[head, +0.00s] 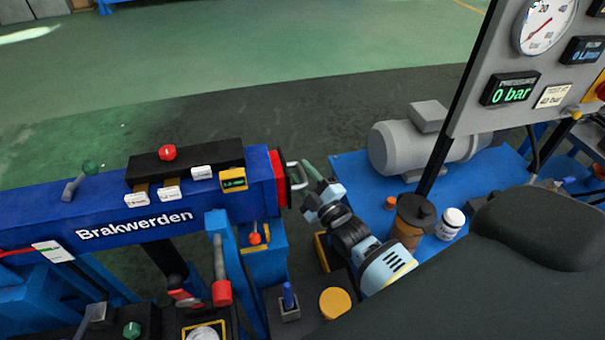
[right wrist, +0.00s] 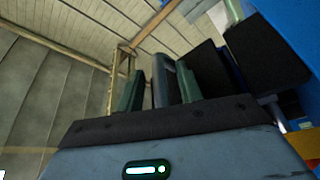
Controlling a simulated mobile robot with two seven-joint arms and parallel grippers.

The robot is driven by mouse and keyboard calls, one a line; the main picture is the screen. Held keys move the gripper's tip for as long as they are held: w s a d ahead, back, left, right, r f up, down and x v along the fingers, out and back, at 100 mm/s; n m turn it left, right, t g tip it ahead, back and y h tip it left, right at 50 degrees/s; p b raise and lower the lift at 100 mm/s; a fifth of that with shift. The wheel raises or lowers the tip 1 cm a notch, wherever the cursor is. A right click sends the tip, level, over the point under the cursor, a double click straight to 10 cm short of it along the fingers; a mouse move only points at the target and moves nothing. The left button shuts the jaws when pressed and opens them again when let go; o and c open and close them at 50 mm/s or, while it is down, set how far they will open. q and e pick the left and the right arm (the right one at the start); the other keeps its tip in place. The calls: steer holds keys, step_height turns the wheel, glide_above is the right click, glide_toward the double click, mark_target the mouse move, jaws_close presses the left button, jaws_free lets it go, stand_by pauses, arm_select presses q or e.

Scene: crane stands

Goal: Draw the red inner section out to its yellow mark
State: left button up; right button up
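The blue boom (head: 130,215), lettered "Brakwerden", lies across the left half of the head view. The red inner section (head: 279,178) shows only as a short red band at its right end. A pale loop handle (head: 297,174) stands on the dark end face. My right gripper (head: 307,184) is at this handle with its green fingers spread. In the right wrist view a grey bar (right wrist: 159,82), seemingly the handle, shows between the fingers, with a gap on the left finger's side. No yellow mark shows on the red section. My left gripper is out of view.
A small yellow display (head: 233,180) sits on the boom's side near its end. A grey motor (head: 410,147), a brown canister (head: 411,220) and a white jar (head: 450,224) stand on the blue bench at right. A gauge panel (head: 515,65) rises above. Open floor lies behind.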

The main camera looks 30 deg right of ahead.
steer(key=shift+w, duration=0.3)
jaws_close()
steer(key=s+d, duration=0.1)
steer(key=d, duration=0.6)
steer(key=shift+s, duration=0.4)
jaws_free()
steer(key=shift+a+r, duration=0.1)
steer(key=shift+a, duration=0.1)
